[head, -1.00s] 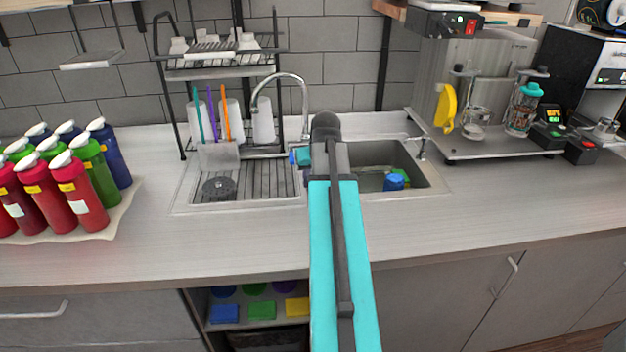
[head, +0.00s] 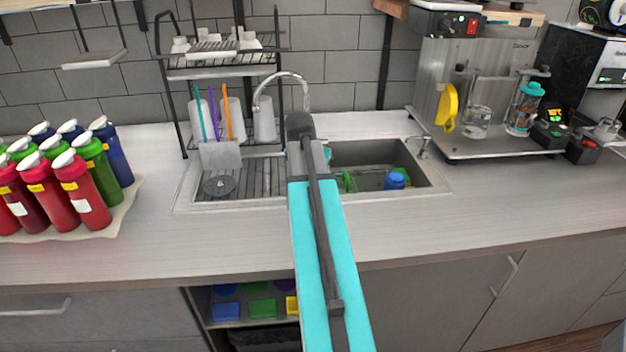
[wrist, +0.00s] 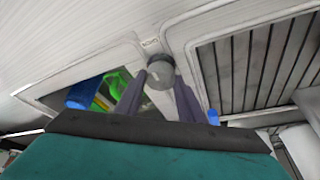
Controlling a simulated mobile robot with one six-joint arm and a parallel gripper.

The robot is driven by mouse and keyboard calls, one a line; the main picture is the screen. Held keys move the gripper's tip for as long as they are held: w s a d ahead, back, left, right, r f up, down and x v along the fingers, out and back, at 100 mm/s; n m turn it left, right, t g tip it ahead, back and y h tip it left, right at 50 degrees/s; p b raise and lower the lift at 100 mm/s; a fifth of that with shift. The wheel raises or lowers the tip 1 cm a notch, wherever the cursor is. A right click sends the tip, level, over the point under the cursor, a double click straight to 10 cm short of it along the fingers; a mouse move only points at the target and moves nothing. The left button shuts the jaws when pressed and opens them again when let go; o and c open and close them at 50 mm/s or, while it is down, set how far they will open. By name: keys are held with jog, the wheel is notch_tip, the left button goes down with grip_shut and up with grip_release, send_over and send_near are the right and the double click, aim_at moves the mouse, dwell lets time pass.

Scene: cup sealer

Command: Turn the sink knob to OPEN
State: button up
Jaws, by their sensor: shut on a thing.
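The sink knob (wrist: 159,74) is a grey round piece near the top middle of the wrist view, on the pale rim between the basin and the ribbed drainboard. A small dark label, too small to read surely, sits just beside it. My gripper (wrist: 161,86) has one dark finger on each side of the knob and is shut on it. In the head view my arm hides the knob and fingers. The faucet (head: 304,93) arches up behind my arm. The knob's turn angle cannot be told.
The sink basin (head: 362,152) holds a blue item (head: 395,180) and green ones. The drainboard (head: 256,181) lies left, with a rack (head: 222,72) behind it. A machine platform (head: 490,148) is at right. The front counter is clear.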

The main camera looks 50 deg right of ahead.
jog(key=shift+a+m, duration=0.1)
jog(key=shift+m, duration=0.2)
jog(key=o, duration=1)
jog(key=shift+o, duration=0.2)
jog(key=shift+r, duration=0.1)
jog(key=b+v, duration=0.2)
jog(key=v, duration=1.1)
jog(key=shift+r+b, duration=0.3)
jog(key=shift+b, duration=0.1)
jog(key=shift+w, duration=0.1)
